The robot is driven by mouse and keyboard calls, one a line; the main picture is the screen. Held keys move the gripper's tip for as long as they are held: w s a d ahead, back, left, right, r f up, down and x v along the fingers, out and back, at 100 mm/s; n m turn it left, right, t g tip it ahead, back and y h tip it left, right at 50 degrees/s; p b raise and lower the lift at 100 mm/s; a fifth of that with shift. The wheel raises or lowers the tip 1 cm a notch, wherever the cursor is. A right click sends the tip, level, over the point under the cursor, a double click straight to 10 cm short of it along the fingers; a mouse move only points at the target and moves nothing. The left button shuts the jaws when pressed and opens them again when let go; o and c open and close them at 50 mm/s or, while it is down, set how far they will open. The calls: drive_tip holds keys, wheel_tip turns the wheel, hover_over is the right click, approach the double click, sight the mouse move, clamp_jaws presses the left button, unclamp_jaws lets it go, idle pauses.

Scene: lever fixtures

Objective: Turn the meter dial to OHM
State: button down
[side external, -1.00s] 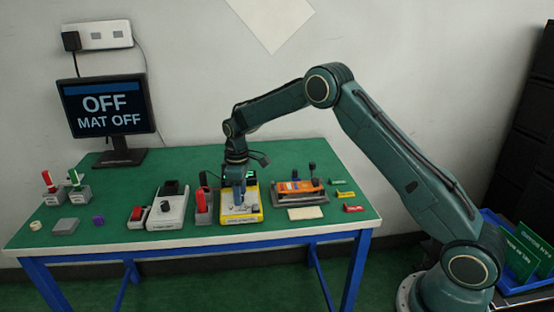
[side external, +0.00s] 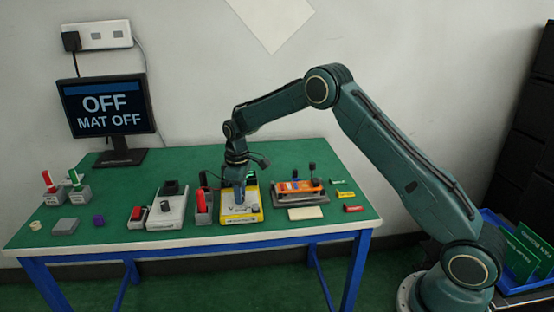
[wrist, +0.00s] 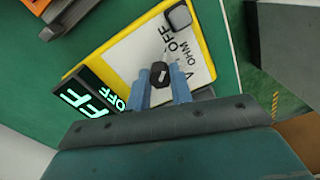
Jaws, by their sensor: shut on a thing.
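The meter is a yellow-framed box with a white face; its edge (side external: 259,213) shows in the side view, and its frame (wrist: 206,50) in the wrist view. Its dial is a small black knob (wrist: 159,75) with a white mark. My gripper (wrist: 162,84) is shut on the dial, one blue finger on each side; in the side view (side external: 240,202) it stands over the meter and hides the dial. The labels V, OFF and OHM are printed beside the dial. The lit green display (wrist: 88,103) reads OFF. Exactly which label the mark points at is unclear.
A second dark knob (wrist: 178,17) sits on the meter's face. A red lever fixture (side external: 203,208) stands close on its left, and an orange fixture (side external: 298,188) on its right. A monitor (side external: 106,108) reads OFF, MAT OFF. The front table edge is mostly clear.

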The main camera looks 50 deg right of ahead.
drive_tip(key=shift+m, duration=0.3)
drive_tip(key=m, duration=0.3)
drive_tip(key=shift+m, duration=2.4)
drive_tip(key=c, duration=1.2)
unclamp_jaws()
drive_tip(key=shift+c, duration=0.2)
drive_tip(key=shift+r, duration=0.1)
wheel_tip(320, 180, up, 14)
